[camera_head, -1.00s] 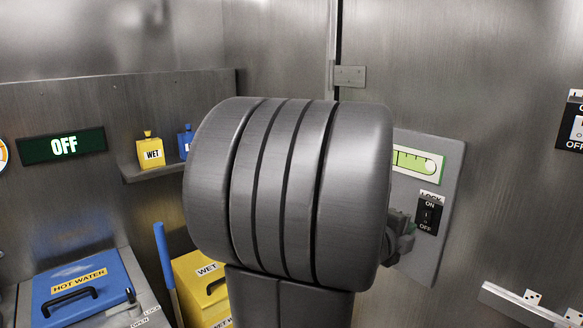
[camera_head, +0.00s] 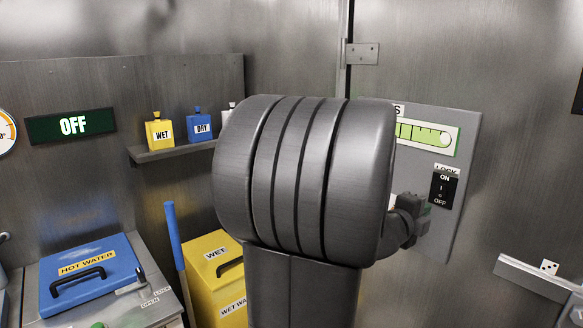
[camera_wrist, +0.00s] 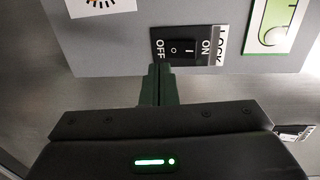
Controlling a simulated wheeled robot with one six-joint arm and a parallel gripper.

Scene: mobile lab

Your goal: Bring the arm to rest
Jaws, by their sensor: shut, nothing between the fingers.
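My gripper (camera_wrist: 160,70) shows in the wrist view with its two dark green fingers pressed together and nothing between them. Its tips are just below a black lock switch (camera_wrist: 183,49) marked ON and OFF; I cannot tell whether they touch the panel. In the head view the thick grey joint of my arm fills the middle, and the wrist end shows only in part behind it, in front of the grey panel (camera_head: 433,245). The lock switch is also there (camera_head: 442,190), to the right of and above the wrist.
A green level gauge (camera_head: 425,135) is on the panel. At left are a blue hot water lid (camera_head: 95,265), a yellow WET bin (camera_head: 205,285), a blue pole (camera_head: 175,255) and a shelf (camera_head: 170,152) with small bottles. A small ledge (camera_head: 530,277) is at right.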

